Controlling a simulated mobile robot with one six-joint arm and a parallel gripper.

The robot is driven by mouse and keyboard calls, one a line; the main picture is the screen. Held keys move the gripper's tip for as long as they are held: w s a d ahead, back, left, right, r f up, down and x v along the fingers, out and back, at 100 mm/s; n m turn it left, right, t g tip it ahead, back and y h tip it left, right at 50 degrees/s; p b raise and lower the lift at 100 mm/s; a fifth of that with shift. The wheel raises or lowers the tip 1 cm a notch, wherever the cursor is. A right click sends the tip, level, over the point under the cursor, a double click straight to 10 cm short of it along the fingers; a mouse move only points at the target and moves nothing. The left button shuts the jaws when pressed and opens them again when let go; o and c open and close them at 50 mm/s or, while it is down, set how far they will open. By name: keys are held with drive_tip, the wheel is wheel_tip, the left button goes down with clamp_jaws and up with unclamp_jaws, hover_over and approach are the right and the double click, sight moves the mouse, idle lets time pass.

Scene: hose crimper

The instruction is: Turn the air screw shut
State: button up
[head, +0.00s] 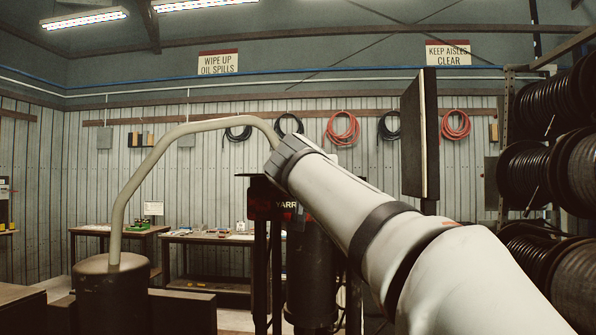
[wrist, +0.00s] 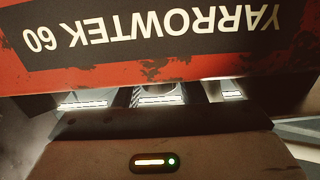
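The crimper, a red machine with a dark label reading YARROWTEK 60 (wrist: 150,35), fills the top of the wrist view, its lettering upside down. I cannot make out the air screw in either view. My gripper (head: 287,158) is at the arm's end, close to the crimper, with its fingers hidden in the head view. In the wrist view a brown housing with a small lit green indicator spans the bottom; no fingers can be told clearly.
A bent hose or pipe (head: 140,170) rises from a dark drum (head: 112,290) at left and arches to my arm's end. A dark upright panel (head: 418,137) stands right of the arm. Hose reels (head: 548,175) fill the right side. Workbenches (head: 205,240) stand behind.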

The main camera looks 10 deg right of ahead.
drive_tip(key=c, duration=0.6)
drive_tip(key=n+y+p, duration=0.1)
drive_tip(key=y+p, duration=0.1)
drive_tip(key=p, duration=0.1)
drive_tip(key=shift+r+n+y, duration=0.3)
drive_tip(key=shift+n+y, duration=0.1)
drive_tip(key=n+y+p, duration=0.1)
drive_tip(key=p, duration=0.3)
drive_tip(key=shift+f+t+y, duration=0.1)
drive_tip(key=shift+t+y, duration=0.2)
drive_tip(key=shift+f+p, duration=0.25)
drive_tip(key=shift+p, duration=0.15)
drive_tip(key=shift+y, duration=0.3)
drive_tip(key=o, duration=0.9)
drive_tip(key=shift+o, duration=0.2)
drive_tip(key=s+b, duration=0.2)
drive_tip(key=s, duration=0.5)
drive_tip(key=shift+s+a, duration=0.15)
drive_tip(key=shift+s, duration=0.25)
